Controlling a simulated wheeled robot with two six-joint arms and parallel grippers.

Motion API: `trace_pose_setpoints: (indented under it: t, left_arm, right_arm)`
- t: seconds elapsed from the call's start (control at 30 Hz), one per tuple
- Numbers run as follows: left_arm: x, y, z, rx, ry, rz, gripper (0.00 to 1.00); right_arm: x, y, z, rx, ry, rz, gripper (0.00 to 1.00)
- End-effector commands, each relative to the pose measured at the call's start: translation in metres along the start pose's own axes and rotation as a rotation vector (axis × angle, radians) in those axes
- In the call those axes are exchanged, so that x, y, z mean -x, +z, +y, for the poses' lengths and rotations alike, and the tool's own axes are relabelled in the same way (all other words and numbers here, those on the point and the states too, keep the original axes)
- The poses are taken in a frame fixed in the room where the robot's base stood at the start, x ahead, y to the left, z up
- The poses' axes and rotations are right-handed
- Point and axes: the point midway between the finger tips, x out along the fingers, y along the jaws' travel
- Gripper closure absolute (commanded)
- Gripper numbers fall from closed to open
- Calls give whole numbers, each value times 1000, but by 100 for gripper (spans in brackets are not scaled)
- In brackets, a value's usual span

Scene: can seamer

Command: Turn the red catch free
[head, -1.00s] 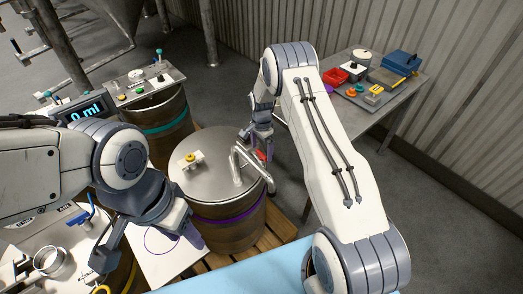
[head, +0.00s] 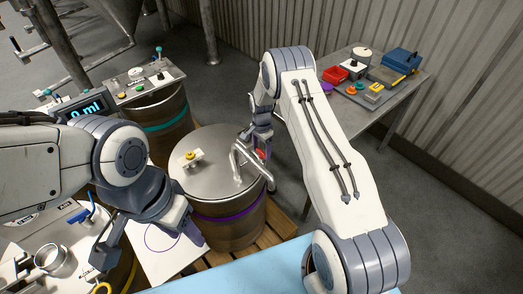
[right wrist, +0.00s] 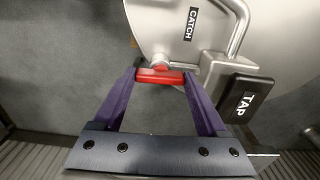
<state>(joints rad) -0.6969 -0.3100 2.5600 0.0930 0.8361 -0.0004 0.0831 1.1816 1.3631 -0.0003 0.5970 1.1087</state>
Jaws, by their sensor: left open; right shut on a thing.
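The red catch (right wrist: 160,76) is a short red bar at the rim of the steel drum lid (head: 212,172), below a black CATCH label (right wrist: 191,24). My right gripper (right wrist: 160,78) is shut on it, one purple finger at each end of the bar. In the head view the catch (head: 261,154) shows as a small red patch at the lid's right edge, partly hidden by the right gripper (head: 260,147). My left gripper (head: 146,246) is open and empty, over a white sheet at the lower left, apart from the drum.
A bent metal pipe (head: 240,160) rises from the lid beside the catch. A black TAP block (right wrist: 246,99) lies close to the right finger. A yellow knob (head: 190,156) sits on the lid. A side table (head: 395,100) with coloured parts stands at the right.

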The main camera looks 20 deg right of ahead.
Motion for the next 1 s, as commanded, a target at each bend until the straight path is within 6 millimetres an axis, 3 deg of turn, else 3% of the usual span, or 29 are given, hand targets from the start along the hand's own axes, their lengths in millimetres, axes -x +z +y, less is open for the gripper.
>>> trace_pose_setpoints:
  t: [0.27, 1.0]
  left_arm:
    - [-13, 1, -1, 0, 0, 0, 50]
    - [-46, 2, -3, 0, 0, 0, 50]
  right_arm:
    - [-2, 0, 0, 153, -1, 0, 81]
    - [0, 0, -1, 847, -2, 2, 81]
